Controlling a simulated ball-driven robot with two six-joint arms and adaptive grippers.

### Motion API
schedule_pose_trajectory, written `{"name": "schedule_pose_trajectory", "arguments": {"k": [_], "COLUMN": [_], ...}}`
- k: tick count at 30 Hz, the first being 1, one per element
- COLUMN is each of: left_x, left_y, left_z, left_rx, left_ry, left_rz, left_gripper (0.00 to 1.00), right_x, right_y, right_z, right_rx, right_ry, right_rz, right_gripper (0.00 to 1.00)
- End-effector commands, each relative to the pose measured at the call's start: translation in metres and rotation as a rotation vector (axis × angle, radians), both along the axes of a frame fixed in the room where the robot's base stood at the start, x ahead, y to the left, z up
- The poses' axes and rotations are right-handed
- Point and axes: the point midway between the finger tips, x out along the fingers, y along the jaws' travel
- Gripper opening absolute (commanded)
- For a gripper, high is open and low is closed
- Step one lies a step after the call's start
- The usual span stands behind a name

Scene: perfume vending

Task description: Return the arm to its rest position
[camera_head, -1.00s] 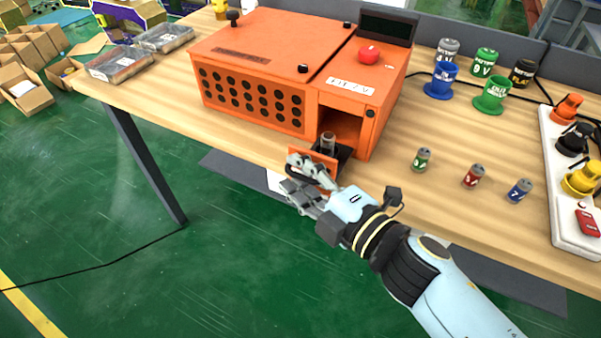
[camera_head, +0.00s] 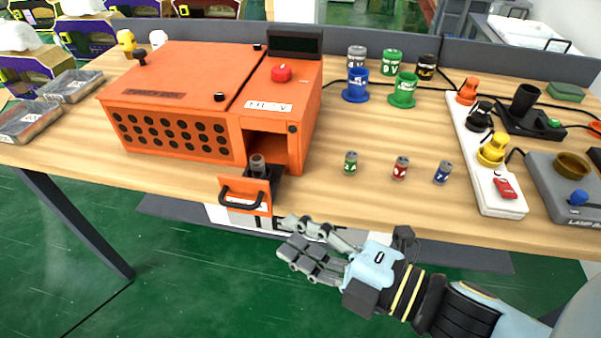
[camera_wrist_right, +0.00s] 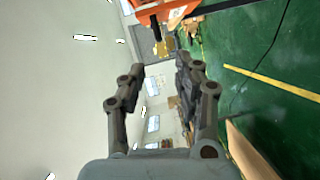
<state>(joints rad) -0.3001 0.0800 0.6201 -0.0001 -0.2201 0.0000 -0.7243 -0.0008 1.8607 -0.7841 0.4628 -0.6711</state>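My right gripper (camera_head: 287,240) is open and empty in the head view, in front of the table's front edge and just right of the drawer. The right wrist view also shows its two fingers (camera_wrist_right: 157,85) apart with nothing between them. The orange machine (camera_head: 175,87) stands on the table. Its small drawer (camera_head: 246,196) with a dark handle is pulled out, and a grey can (camera_head: 258,166) stands upright in it. The gripper is apart from the drawer handle. My left gripper is not in view.
A white panel (camera_head: 507,200) with coloured plugs lies to the right. Flat packs (camera_head: 70,86) lie at the left. Space before the table is free.

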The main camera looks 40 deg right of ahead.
Motion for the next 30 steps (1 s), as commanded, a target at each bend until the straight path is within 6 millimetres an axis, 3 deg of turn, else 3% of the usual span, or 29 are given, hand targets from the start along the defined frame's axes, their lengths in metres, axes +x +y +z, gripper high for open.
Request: {"name": "schedule_pose_trajectory", "arguments": {"k": [12,15,16,20,23,26,30], "left_x": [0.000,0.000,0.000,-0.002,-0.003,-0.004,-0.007], "left_y": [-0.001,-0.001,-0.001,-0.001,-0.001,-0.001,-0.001], "left_z": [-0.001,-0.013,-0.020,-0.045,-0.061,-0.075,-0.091], "left_rx": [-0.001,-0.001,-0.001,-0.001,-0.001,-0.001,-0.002], "left_ry": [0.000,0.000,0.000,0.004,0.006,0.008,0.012], "left_rz": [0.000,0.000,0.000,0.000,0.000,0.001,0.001], "left_gripper": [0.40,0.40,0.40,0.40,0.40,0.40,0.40], "right_x": [0.002,0.017,0.024,0.038,0.036,0.021,-0.025], "right_y": [0.000,0.000,-0.001,-0.015,-0.036,-0.058,-0.090], "right_z": [0.000,-0.003,-0.013,-0.096,-0.177,-0.256,-0.360], "right_rx": [0.001,-0.002,-0.004,0.049,0.144,0.251,0.404], "right_ry": [-0.003,-0.038,-0.040,0.074,0.242,0.428,0.699], "right_rz": [-0.001,0.002,0.004,-0.044,-0.139,-0.263,-0.482], "right_gripper": [0.33,0.33,0.33,0.33,0.33,0.33,0.33]}}
